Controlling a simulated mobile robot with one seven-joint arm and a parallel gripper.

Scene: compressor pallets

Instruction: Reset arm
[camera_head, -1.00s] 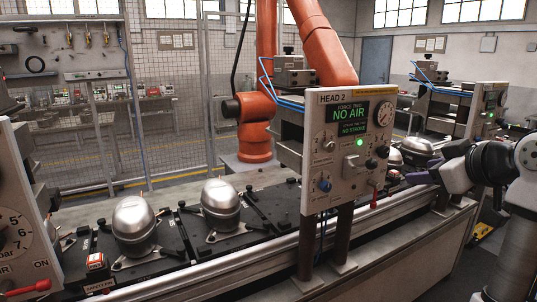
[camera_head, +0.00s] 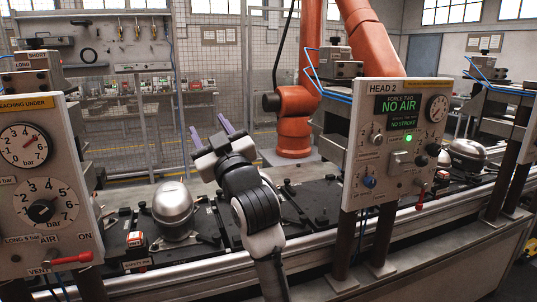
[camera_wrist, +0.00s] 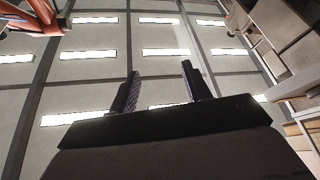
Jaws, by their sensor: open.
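My gripper (camera_head: 209,139) is raised in front of the conveyor line in the head view, pointing up. Its two purple-grey fingers stand apart with nothing between them. In the wrist view the gripper (camera_wrist: 160,88) is also open and empty, facing the ceiling and its lights. My arm covers part of the line behind it.
A silver compressor (camera_head: 173,207) sits on a black pallet left of my arm. The HEAD 2 panel (camera_head: 397,140) stands to the right, and a gauge panel (camera_head: 45,190) to the left. An orange robot arm (camera_head: 293,110) stands behind the line. A second compressor (camera_head: 468,154) is beyond HEAD 2.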

